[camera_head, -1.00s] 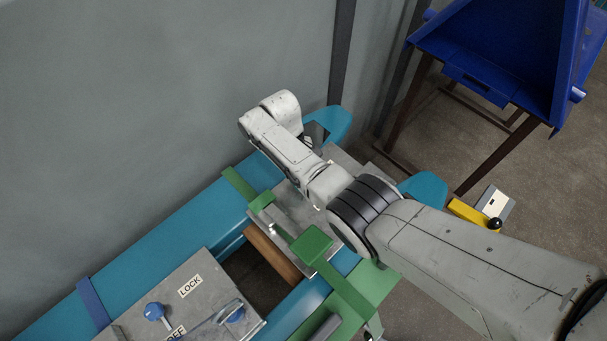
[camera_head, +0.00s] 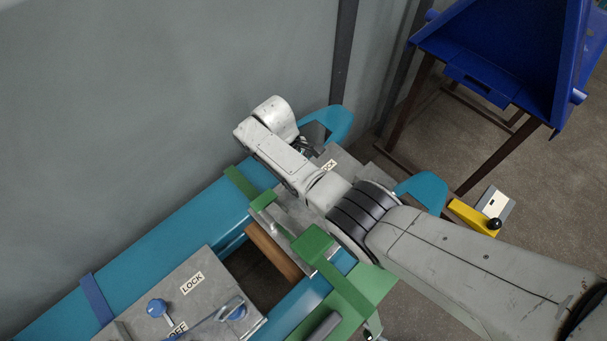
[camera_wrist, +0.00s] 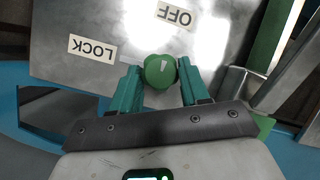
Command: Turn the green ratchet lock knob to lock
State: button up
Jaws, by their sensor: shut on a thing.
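The green knob (camera_wrist: 158,71) stands on a metal plate (camera_wrist: 120,20) in the wrist view. Its white mark points up the picture, roughly at the OFF label (camera_wrist: 174,14). The LOCK label (camera_wrist: 92,47) lies to the left of the knob. My gripper (camera_wrist: 161,76) is shut on the knob, with one green finger on each side of it. In the head view my arm hides the knob and the fingers. The edge of a label (camera_head: 329,166) shows there beside my wrist.
A nearer plate (camera_head: 210,280) carries blue knobs, LOCK and OFF labels and a handle. Teal rails (camera_head: 150,248) and green brackets (camera_head: 345,280) surround the plates. A grey wall stands close behind. A blue hopper (camera_head: 500,50) is at the upper right.

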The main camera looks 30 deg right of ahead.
jog(key=shift+w, duration=0.1)
jog(key=o, duration=1.1)
jog(key=shift+c, duration=0.2)
jog(key=v, duration=1)
jog(key=shift+r, duration=0.35)
jog(key=shift+f, duration=0.1)
